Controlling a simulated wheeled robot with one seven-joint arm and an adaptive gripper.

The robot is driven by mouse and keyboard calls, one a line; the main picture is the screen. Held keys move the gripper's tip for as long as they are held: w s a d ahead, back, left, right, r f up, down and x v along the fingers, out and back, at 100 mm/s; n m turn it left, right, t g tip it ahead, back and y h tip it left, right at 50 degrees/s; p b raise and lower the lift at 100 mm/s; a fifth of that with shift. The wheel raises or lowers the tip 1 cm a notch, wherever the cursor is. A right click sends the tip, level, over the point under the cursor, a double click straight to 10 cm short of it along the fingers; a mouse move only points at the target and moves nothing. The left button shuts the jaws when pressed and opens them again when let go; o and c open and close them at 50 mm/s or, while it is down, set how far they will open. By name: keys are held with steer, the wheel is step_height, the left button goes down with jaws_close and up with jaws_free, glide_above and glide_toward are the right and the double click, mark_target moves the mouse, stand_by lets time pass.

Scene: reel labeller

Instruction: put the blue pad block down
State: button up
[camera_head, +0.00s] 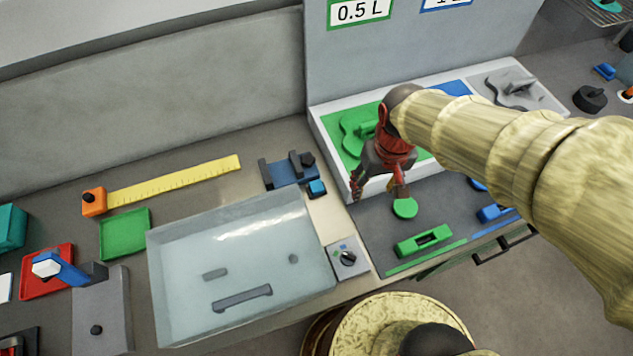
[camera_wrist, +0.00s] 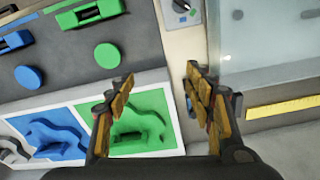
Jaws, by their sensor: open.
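A small blue block (camera_head: 317,188), which looks like the blue pad block, rests at the front right of a dark-blue fixture (camera_head: 288,170) on the counter. I cannot tell whether it touches the fixture. My gripper (camera_head: 379,192) is to the right of the block, above the front edge of the white tray. In the wrist view my gripper (camera_wrist: 163,88) has its two fingers well apart, with nothing between them. I cannot make out the block in the wrist view.
A clear glass-like box (camera_head: 180,290) stands left of a knob unit (camera_head: 346,258). The white tray (camera_head: 345,178) holds green and blue shaped pads. A green disc (camera_head: 405,208) lies in front of it. A yellow ruler (camera_head: 175,181) lies at the back left.

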steer(key=n+g+p, duration=0.2)
steer(key=p, duration=0.5)
glide_above(316, 186)
steer(key=s+d, duration=0.3)
steer(key=s, duration=0.2)
step_height(316, 186, down, 12)
steer(key=r, duration=0.1)
steer(key=shift+t, duration=0.5)
steer(key=w+a+f, duration=0.1)
steer(key=w+f, duration=0.1)
steer(key=w+a+f, duration=0.2)
steer(key=shift+w+a+f, duration=0.1)
steer(key=shift+w+f, duration=0.05)
steer(key=shift+w, duration=0.15)
steer(key=f, duration=0.7)
steer(key=shift+w+f, duration=0.2)
steer(key=shift+w, duration=0.1)
steer(key=shift+c, duration=1.1)
steer(key=c, duration=1.1)
jaws_close()
steer(key=shift+r, duration=0.15)
